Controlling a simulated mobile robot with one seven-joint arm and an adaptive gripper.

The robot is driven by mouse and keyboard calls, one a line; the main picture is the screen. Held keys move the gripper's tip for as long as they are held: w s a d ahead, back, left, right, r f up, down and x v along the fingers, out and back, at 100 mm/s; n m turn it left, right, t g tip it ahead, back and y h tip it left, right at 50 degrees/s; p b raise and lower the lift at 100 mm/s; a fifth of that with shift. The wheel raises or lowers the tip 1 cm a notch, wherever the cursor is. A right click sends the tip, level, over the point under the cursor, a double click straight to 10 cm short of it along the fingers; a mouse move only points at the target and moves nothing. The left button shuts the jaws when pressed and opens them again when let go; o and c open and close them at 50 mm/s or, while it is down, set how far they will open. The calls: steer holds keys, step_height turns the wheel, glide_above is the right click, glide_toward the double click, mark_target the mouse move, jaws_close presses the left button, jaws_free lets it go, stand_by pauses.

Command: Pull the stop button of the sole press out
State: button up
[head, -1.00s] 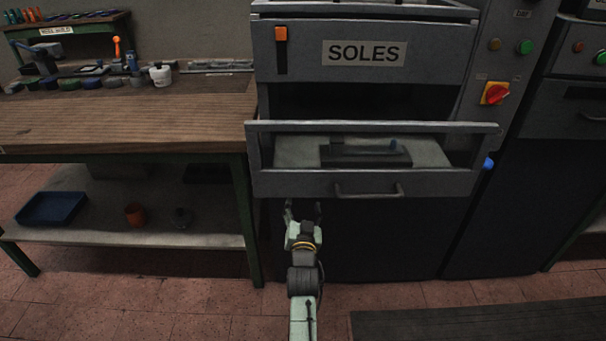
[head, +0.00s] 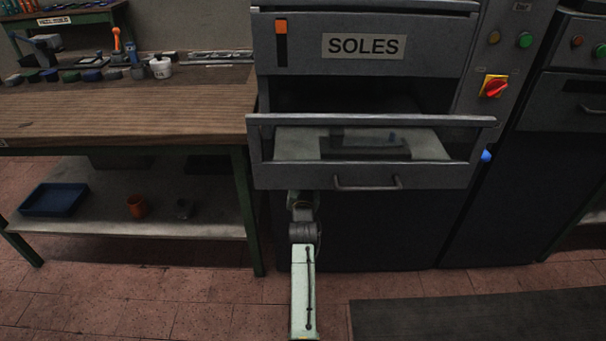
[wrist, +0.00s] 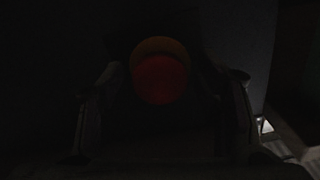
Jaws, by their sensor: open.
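The stop button (wrist: 158,80) shows in the dark wrist view as a round red head with a dull yellow part behind its upper edge. My gripper (wrist: 168,90) is open, with one finger on each side of the red head. Dark gaps show between the fingers and the button; how deep the fingers reach around it I cannot tell. The sole press (head: 365,75) carries a SOLES label in the head view. There its tray front hides my fingers and the stop button; only my wrist and forearm show below the tray.
The press tray (head: 370,174) with its handle juts out above my wrist. A red rotary knob on a yellow plate (head: 494,87) and a green button (head: 525,40) sit on the right panel. A wooden workbench (head: 120,115) stands at left.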

steer(key=shift+c, duration=0.3)
jaws_close()
stand_by(0.4)
